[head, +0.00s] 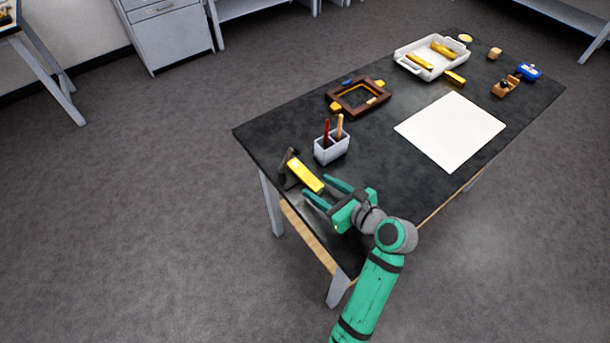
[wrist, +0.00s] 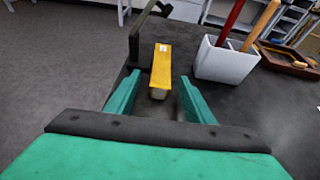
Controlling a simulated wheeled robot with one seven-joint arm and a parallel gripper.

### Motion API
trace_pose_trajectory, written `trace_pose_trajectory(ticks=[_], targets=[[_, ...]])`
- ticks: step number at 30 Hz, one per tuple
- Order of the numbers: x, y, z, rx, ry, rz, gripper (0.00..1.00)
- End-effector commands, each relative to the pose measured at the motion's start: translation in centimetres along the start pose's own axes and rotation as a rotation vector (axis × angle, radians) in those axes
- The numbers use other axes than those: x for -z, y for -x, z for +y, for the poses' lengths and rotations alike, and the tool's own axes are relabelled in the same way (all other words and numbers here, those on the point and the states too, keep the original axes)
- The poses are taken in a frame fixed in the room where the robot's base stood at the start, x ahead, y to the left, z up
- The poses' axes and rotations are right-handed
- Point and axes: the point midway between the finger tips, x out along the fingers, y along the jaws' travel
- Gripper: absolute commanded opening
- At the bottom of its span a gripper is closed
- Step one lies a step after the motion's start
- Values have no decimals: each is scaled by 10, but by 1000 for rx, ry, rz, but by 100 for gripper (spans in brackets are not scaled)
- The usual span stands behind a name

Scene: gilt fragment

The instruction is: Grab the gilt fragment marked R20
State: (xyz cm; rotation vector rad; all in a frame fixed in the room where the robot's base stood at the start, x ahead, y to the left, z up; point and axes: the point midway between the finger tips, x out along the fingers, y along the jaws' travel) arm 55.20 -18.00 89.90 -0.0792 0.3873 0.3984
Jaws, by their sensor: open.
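A long gilt fragment (head: 305,176) lies at the near left end of the dark table, beside a dark bracket-like piece (head: 289,168). In the wrist view the fragment (wrist: 161,68) points toward me and carries a small white label, too small to read. I cannot tell whether it is R20. My gripper (head: 316,187) is open and empty, with its fingertips close to the fragment's near end. In the wrist view the fragment's near end shows between the two green fingers (wrist: 160,80). I cannot tell whether either finger touches it.
A grey holder (head: 332,149) with tools stands just right of the fragment. A brown frame (head: 342,105) lies behind it. A white tray (head: 402,63) holds gilt pieces, with another gilt piece (head: 454,78) beside it. White paper (head: 450,131) covers the table's middle right.

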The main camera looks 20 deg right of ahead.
Motion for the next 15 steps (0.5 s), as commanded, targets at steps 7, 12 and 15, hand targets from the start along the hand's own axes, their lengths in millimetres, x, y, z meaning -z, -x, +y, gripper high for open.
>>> trace_pose_trajectory(ticks=[7, 12, 15], targets=[[-2, -33, -2, 1, -2, 0, 48], [-2, -42, -2, 3, -1, 1, 48], [-2, -42, -2, 3, -1, 0, 48]])
